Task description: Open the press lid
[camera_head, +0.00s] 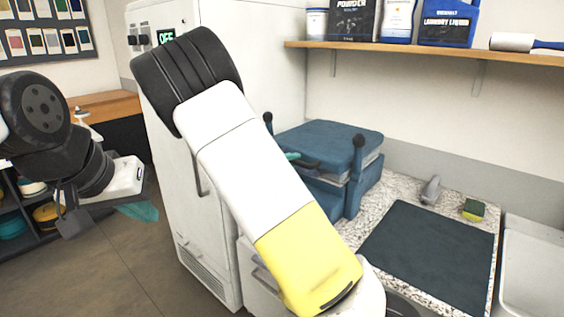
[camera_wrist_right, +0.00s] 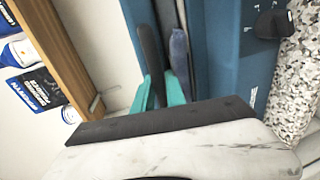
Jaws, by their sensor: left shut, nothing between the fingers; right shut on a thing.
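The blue press (camera_head: 330,138) stands on the speckled counter against the wall, with its padded lid on top and dark round-ended posts at its sides. My right gripper (camera_head: 293,156) is at the press front, its teal fingertip at a dark handle bar (camera_head: 308,164). My white and yellow right arm hides part of the press front. I cannot tell how far the lid is raised. My left gripper (camera_head: 138,211) is shut and empty, away at the left.
A dark mat (camera_head: 430,250), a grey iron-like object (camera_head: 431,190) and a sponge (camera_head: 473,210) lie on the counter right of the press. A wooden shelf (camera_head: 430,49) with bottles hangs above. A tall white cabinet (camera_head: 215,190) stands left of the press.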

